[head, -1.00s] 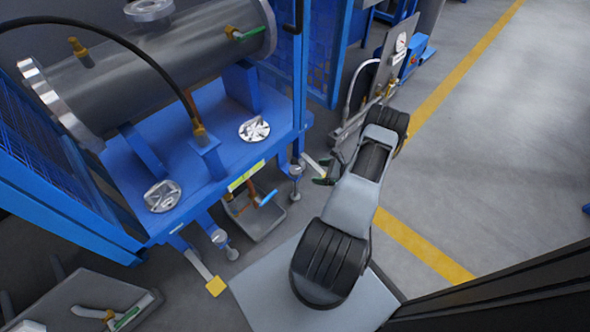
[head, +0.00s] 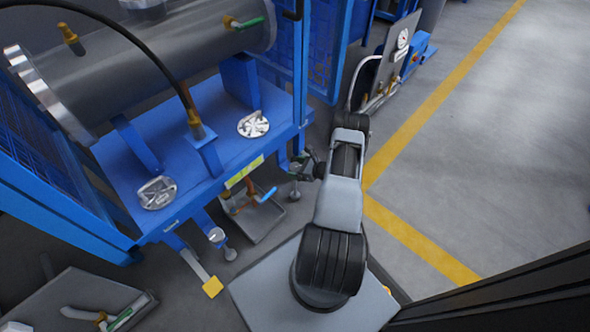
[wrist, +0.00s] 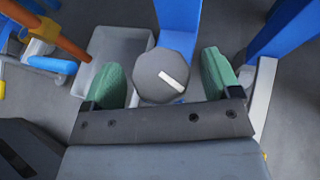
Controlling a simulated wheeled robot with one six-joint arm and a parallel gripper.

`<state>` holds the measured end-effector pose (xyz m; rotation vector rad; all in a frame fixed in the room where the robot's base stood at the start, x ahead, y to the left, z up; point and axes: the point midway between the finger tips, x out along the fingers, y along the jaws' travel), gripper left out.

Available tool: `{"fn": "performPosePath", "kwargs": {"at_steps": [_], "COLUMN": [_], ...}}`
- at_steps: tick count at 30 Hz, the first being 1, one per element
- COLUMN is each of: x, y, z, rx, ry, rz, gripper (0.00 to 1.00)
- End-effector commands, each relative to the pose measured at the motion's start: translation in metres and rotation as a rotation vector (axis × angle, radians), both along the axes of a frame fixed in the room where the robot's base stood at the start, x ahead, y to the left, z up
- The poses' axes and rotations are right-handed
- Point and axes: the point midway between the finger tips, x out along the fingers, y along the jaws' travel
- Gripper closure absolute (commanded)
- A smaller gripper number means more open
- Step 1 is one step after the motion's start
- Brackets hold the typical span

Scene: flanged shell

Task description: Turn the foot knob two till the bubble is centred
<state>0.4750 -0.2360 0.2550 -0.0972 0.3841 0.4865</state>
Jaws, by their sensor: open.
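A grey faceted foot knob (wrist: 163,76) with a white pointer mark sits between the green finger pads of my gripper (wrist: 165,80) in the wrist view. The pads stand apart on either side, with a gap showing at the right; contact at the left is unclear. The mark points down to the right. In the head view my gripper (head: 306,163) is at the right front foot of the blue stand (head: 200,170). Another foot knob (head: 217,237) is at the front left foot. A yellow-green strip (head: 244,172) lies on the stand's front edge; no bubble can be made out.
A grey tray (head: 257,219) with an orange pipe and blue handle lies beside the foot; it also shows in the wrist view (wrist: 120,46). A gauge panel (head: 392,60) stands behind my arm. Open floor lies to the right.

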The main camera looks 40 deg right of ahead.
Motion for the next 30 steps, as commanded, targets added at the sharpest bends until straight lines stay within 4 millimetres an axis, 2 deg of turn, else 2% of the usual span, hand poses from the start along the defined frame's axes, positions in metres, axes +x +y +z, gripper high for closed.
{"fn": "performPosePath", "kwargs": {"at_steps": [14,27,30], "x": [0.0068,0.0067,0.0066], "y": [0.0041,0.0041,0.0042], "z": [-0.0032,-0.003,-0.003], "rx": [0.001,0.0,0.001], "ry": [0.001,0.0,0.001], "rz": [0.001,0.001,0.001], "gripper": [0.18,0.6,0.66]}}
